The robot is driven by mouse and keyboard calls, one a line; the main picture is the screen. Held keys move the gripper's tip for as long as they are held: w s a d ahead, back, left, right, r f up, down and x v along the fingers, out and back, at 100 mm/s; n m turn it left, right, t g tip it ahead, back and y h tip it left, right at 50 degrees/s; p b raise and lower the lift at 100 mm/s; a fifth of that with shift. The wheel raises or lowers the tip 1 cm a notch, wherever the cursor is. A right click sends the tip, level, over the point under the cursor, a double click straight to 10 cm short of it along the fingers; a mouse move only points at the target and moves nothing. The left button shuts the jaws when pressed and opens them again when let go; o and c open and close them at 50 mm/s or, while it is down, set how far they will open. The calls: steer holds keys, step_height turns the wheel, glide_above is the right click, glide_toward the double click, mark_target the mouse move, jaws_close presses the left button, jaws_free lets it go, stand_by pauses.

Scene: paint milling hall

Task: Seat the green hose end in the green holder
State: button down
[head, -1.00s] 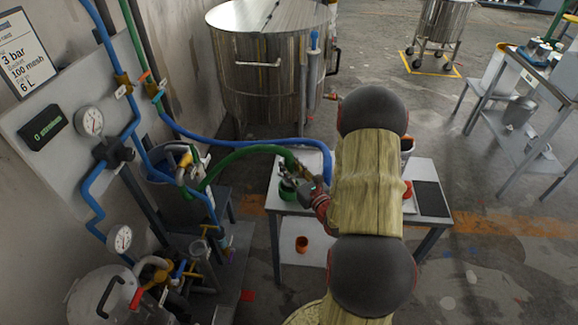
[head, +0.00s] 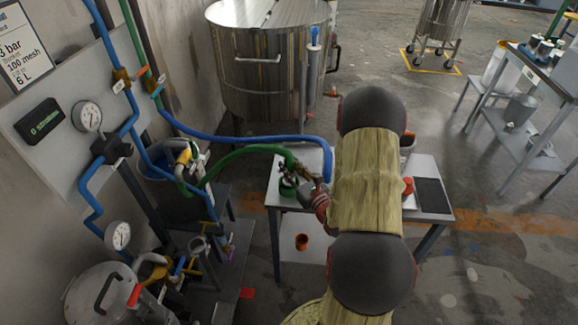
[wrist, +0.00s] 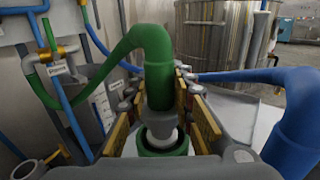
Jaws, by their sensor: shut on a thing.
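The green hose (head: 245,150) arches from the wall pipework to the small table. Its end (wrist: 158,80) points down between my gripper's yellow-padded fingers, and my gripper (wrist: 160,118) is shut on it. The green holder (wrist: 163,146) is a round green cup directly below the hose end, on the table. It also shows in the head view (head: 287,188), partly hidden by my gripper (head: 308,188). A pale tip shows inside the cup's rim in the wrist view. I cannot tell how deep it sits.
The blue hose (wrist: 296,120) hangs close on the right of my gripper in the wrist view. An orange cup (head: 301,242) stands on the table's lower shelf. My arm hides part of the tabletop (head: 428,168). A steel tank (head: 266,75) stands behind.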

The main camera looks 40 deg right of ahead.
mark_target(294, 177)
steer(key=shift+f, duration=0.15)
steer(key=shift+f+b, duration=0.3)
steer(key=shift+b, duration=0.1)
steer(key=shift+f+b, duration=0.65)
steer(key=shift+f, duration=0.25)
steer(key=c, duration=1.5)
jaws_free()
steer(key=shift+o, duration=0.2)
steer(key=shift+f, duration=0.15)
steer(key=shift+s, duration=0.2)
steer(key=v, duration=0.9)
steer(key=shift+s, duration=0.4)
steer(key=shift+v, duration=0.95)
